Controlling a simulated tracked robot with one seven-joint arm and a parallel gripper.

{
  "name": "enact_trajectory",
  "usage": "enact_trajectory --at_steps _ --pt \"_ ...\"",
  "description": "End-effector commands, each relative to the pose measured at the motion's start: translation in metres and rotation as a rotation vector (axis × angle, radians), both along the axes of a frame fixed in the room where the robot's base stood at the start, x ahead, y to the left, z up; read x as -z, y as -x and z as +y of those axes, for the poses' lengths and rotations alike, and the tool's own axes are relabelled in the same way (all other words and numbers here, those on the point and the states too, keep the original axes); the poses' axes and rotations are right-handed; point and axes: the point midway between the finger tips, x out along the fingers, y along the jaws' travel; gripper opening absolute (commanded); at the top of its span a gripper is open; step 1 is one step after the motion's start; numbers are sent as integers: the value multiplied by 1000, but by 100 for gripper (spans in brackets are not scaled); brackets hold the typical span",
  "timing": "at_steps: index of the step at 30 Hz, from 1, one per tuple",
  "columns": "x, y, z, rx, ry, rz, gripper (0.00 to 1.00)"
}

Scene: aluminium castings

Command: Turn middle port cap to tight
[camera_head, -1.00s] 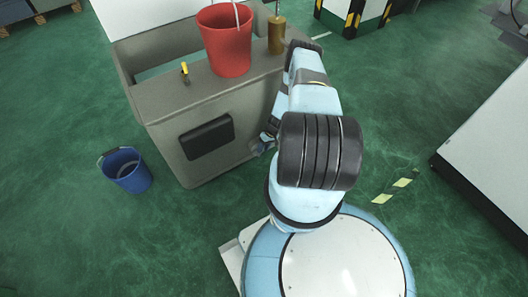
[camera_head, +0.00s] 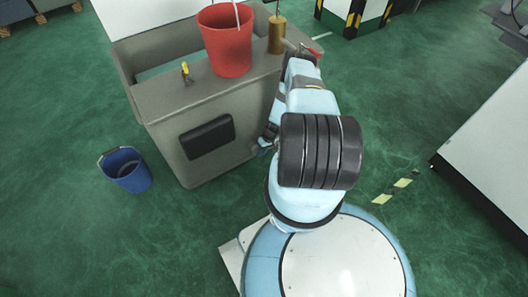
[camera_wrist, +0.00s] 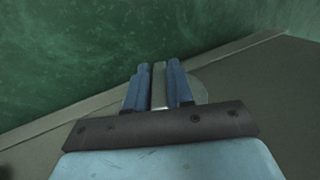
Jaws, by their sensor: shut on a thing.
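In the wrist view my gripper (camera_wrist: 159,68) has its two blue fingers shut on a narrow light-grey piece (camera_wrist: 159,88), which looks like the grip of a port cap. A pale round disc edge shows behind the right finger, close to the grey housing (camera_wrist: 40,130). The fingers hide most of the cap, so I cannot tell how tight it is or which port it sits on. In the head view my arm covers the gripper and the ports.
A grey machine housing (camera_head: 160,103) carries a red bucket (camera_head: 226,45), a brass cylinder (camera_head: 277,36) and a small yellow-handled fitting (camera_head: 185,70). A small red part (camera_head: 315,52) shows beside my arm. A blue bucket (camera_head: 126,170) stands on the open green floor.

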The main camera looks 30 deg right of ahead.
Motion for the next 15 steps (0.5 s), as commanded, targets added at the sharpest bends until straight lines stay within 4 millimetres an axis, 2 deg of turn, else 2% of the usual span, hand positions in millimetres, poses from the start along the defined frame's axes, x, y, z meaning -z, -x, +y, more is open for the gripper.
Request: enact_trajectory --at_steps 1,4,11,15 --pt "0 0 -1 0 1 0 10" --pt "0 0 -1 0 1 0 0" --pt "0 0 -2 3 -10 -1 0" --pt "2 0 -3 6 -73 2 0"
